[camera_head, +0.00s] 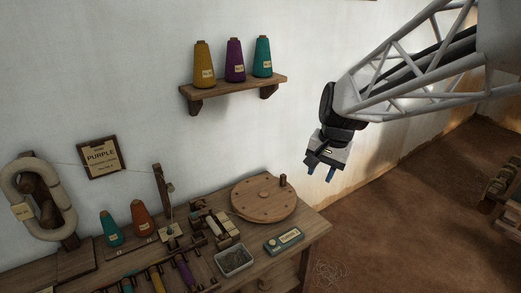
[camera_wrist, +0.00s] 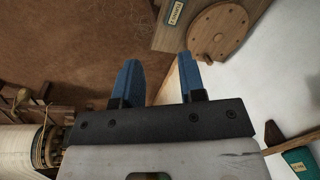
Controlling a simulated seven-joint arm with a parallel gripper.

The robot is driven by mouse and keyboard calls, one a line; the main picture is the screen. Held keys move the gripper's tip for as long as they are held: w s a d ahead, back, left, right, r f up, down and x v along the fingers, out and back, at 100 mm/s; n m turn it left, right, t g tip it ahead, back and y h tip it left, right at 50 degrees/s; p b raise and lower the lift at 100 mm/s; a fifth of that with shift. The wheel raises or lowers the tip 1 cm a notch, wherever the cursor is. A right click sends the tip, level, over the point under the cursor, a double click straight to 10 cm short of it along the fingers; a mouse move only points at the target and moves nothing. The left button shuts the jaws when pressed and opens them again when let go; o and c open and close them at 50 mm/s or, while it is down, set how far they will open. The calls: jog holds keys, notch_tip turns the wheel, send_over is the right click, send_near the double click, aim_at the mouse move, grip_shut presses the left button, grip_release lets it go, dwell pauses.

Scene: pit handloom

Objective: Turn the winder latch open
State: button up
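My gripper (camera_head: 320,173) hangs in the air to the right of the wall shelf, above and beyond the right end of the workbench. Its two blue fingers stand apart with nothing between them, as the wrist view also shows (camera_wrist: 160,72). A round wooden disc with an upright peg (camera_head: 263,201) lies on the bench's right part; the disc also shows in the wrist view (camera_wrist: 222,30). A wooden post with a small fitting (camera_head: 161,190) stands at the bench's back. I cannot make out which part is the winder latch, or whether it is open or closed.
The bench (camera_head: 312,227) also bears a grey labelled box (camera_head: 284,241), a metal tray (camera_head: 249,262), wooden blocks and several thread cones. A shelf (camera_head: 232,92) with three cones juts from the wall. The floor right of the bench (camera_head: 410,230) is mostly free.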

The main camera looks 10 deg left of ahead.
jog(key=w+a+f+m+g, duration=0.1)
jog(key=w+a+f, duration=0.4)
jog(key=w+a, duration=0.55)
jog(key=m+g+y, duration=0.1)
jog(key=m+g, duration=0.2)
jog(key=m, duration=0.2)
send_near(194, 213)
jog(key=shift+s+a+f, duration=0.15)
jog(key=shift+s+f, duration=0.05)
jog(key=shift+f, duration=0.45)
jog(key=shift+x, duration=3.9)
jog(key=shift+a, duration=0.1)
jog(key=shift+c, duration=0.4)
